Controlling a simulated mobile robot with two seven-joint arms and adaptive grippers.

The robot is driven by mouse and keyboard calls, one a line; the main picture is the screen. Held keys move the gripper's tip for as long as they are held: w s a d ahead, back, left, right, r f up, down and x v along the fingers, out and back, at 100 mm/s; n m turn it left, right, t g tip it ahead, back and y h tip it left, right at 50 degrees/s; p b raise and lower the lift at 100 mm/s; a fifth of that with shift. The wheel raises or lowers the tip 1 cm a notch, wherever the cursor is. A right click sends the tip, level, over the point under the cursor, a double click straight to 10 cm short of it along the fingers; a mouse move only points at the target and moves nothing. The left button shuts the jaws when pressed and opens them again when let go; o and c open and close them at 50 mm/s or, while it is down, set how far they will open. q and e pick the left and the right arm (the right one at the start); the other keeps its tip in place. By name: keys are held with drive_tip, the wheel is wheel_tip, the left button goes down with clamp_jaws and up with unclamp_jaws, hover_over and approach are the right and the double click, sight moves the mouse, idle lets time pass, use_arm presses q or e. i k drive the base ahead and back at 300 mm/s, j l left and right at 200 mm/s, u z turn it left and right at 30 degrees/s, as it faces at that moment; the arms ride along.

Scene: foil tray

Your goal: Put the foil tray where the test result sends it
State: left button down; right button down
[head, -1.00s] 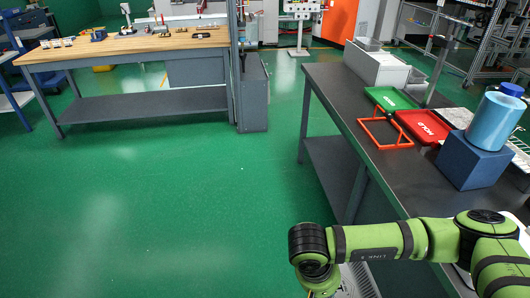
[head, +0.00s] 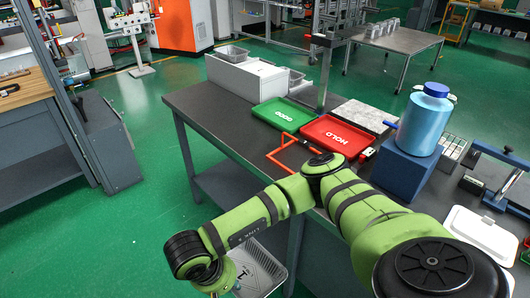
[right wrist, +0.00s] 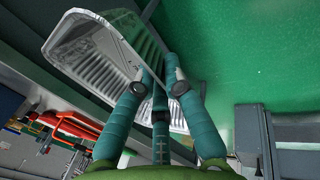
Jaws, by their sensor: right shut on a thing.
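The foil tray (head: 268,270) is a silvery ribbed tray low in the head view, partly hidden behind my right arm. It hangs over the floor beside the dark bench. My right gripper (right wrist: 155,78) is shut on the tray's rim, with a finger on each side, as the right wrist view shows. The foil tray (right wrist: 95,45) is tilted there. On the bench lie a green tray (head: 284,121) marked GOOD and a red tray (head: 335,138) marked HOLD. Both look empty. No test result is readable. My left gripper is out of view.
An orange frame (head: 283,158) stands in front of the red tray on the dark bench (head: 205,105). A blue bottle (head: 424,122) stands on a blue block (head: 403,165) to the right. A white box (head: 248,75) is at the back. Green floor is free left of the bench.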

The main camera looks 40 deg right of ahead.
sight(283, 117)
drive_tip(key=i+u, duration=0.15)
drive_tip(key=i, duration=0.55)
drive_tip(key=i+l+u, duration=0.15)
drive_tip(key=i, duration=0.5)
drive_tip(key=i+j+z, duration=0.1)
drive_tip(key=i+z, duration=0.2)
drive_tip(key=i+j+z, duration=0.2)
drive_tip(key=i+z, duration=0.15)
drive_tip(key=i, duration=0.15)
